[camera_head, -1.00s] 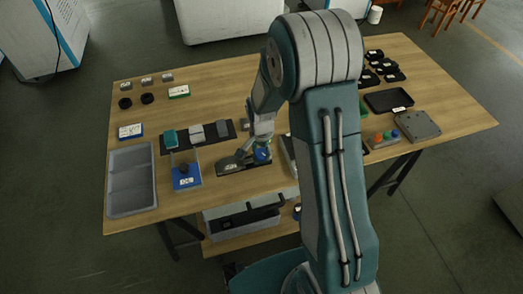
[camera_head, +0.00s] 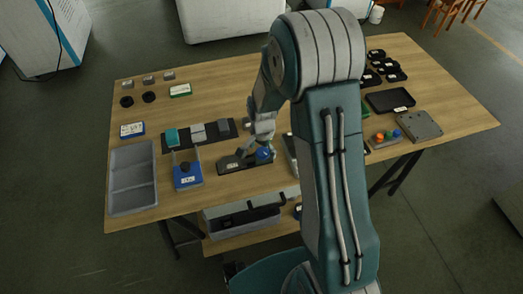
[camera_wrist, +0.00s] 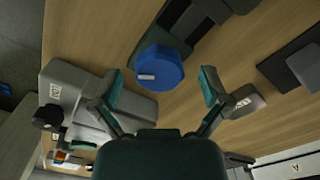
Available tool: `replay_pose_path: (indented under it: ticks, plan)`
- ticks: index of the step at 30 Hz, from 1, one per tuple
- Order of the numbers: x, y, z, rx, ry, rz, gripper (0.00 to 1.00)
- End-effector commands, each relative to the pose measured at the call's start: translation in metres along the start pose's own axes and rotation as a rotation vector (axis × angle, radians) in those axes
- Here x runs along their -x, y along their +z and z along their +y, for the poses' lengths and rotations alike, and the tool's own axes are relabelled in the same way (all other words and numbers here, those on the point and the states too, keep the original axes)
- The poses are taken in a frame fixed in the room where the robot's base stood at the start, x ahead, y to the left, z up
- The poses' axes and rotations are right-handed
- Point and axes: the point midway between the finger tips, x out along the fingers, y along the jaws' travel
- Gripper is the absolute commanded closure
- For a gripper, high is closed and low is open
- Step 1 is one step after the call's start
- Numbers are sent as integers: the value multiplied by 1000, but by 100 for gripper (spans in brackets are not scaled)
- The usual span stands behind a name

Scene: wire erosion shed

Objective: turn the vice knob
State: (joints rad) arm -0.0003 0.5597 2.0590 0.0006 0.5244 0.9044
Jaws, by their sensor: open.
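The blue vice knob (camera_wrist: 160,68) shows in the wrist view between my two open fingers, with a small white mark on its side. It also shows in the head view (camera_head: 264,154) beneath my wrist. The dark vice body (camera_head: 232,166) lies left of the knob on the table and carries a white label; part of it shows at the top of the wrist view (camera_wrist: 205,14). My gripper (camera_wrist: 160,87) is open, with teal fingertips on either side of the knob and a visible gap to each. I cannot tell the height between fingers and knob.
A grey tray (camera_head: 133,206), a blue block with a black knob (camera_head: 187,183) and a dark mat with small blocks (camera_head: 168,147) lie to the left. Black trays (camera_head: 390,110) and a grey plate (camera_head: 418,125) are at the right. A grey bin (camera_head: 228,228) sits below the front edge.

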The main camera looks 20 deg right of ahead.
Motion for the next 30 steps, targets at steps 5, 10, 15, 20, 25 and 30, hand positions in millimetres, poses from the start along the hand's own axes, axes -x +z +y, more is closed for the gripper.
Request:
replay_pose_path:
  ticks: [5, 10, 15, 20, 25, 30]
  plan:
    - [25, 0, -2, 0, -5, 4, 4]
    - [61, 0, -2, 0, -5, 5, 4]
    - [94, 1, -2, 0, -2, 3, 4]
    - [112, 1, -3, 0, 1, 1, 4]
    - [117, 2, -2, 0, 2, 0, 4]
    - [117, 2, -2, 0, 3, 0, 4]
